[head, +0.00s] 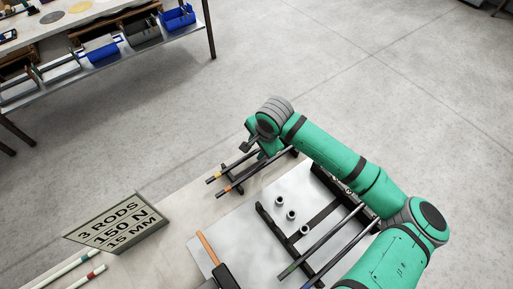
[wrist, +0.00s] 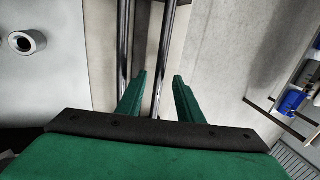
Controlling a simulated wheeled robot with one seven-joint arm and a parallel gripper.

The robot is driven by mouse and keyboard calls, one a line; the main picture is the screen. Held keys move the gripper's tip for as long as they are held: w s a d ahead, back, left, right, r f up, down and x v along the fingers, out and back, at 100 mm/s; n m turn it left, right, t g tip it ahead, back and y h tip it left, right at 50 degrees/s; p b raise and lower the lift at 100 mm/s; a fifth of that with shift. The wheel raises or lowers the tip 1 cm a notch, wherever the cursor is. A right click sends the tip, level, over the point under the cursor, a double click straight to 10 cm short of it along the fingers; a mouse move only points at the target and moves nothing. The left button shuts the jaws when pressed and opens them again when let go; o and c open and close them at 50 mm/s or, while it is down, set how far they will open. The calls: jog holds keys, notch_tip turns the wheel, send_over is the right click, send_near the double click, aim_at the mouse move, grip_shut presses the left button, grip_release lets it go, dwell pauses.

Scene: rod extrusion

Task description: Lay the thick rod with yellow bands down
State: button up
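The dark rod with yellow bands (head: 233,166) is the outer of two parallel dark rods at the bench's far edge, its banded end to the left. The other rod (head: 250,175) has an orange band and lies beside it, nearer the metal plate. My gripper (head: 262,152) is over the yellow-banded rod's right part and hides it there. In the wrist view my gripper's green fingers (wrist: 160,76) stand either side of one shiny rod (wrist: 166,55), with a gap on both sides. A second rod (wrist: 123,50) runs outside the left finger.
A metal plate (head: 215,242) carries several small rings (head: 291,215), dark bars and dark rods (head: 322,243). A sign (head: 112,224) reads "3 RODS 150 N 15 MM". Pale rods (head: 62,270) lie at lower left. A shelf with blue bins (head: 178,18) stands across open floor.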

jog(key=v, duration=1)
jog(key=shift+r, duration=0.3)
